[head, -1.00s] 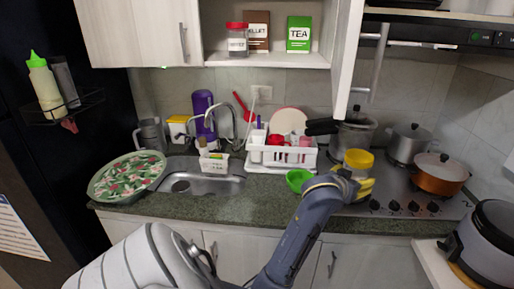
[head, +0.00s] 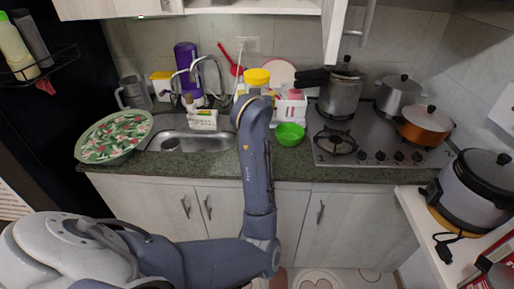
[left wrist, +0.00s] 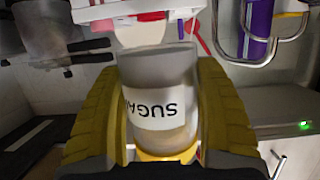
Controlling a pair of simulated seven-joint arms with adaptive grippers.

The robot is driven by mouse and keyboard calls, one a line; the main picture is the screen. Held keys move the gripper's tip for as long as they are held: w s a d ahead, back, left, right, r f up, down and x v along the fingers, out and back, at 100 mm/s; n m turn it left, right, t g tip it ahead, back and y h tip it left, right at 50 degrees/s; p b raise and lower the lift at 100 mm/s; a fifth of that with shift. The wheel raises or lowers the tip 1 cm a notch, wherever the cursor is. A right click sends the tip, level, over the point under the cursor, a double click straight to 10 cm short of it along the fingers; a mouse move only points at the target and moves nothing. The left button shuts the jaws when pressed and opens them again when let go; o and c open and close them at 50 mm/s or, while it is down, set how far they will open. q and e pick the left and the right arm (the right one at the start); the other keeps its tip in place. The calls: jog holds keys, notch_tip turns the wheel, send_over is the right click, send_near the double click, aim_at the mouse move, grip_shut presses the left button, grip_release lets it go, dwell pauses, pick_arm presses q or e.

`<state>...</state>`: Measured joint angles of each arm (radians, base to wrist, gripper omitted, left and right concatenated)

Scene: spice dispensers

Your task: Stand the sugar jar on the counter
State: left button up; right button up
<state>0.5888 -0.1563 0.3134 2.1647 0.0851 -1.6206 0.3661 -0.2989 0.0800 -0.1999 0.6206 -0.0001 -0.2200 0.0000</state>
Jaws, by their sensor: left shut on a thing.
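The sugar jar (left wrist: 160,95) is clear, with a yellow lid and a white label reading SUGAR. In the left wrist view it sits between the yellow fingers of my left gripper (left wrist: 160,110), which is shut on it. In the head view its yellow lid (head: 257,76) faces up, above my arm and in front of the dish rack. The arm hides the jar's body, its base and the fingers there, so I cannot tell whether the base touches anything. The dark green counter (head: 218,167) runs below. My right gripper is not in view.
A green bowl (head: 290,134) stands on the counter right of my arm, near the white dish rack (head: 292,107). The sink (head: 195,142) lies left. The stove (head: 370,154) with pots is at right. A patterned tray (head: 115,135) is at far left.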

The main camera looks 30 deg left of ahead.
pick_arm(q)
notch_tip(320, 180, down, 20)
jog(key=shift+s+a+r, duration=0.1)
jog(key=shift+r, duration=0.1)
dwell(0.6)
jog(key=shift+f, duration=0.15)
jog(key=o, duration=1.6)
jog(key=shift+v, duration=3.8)
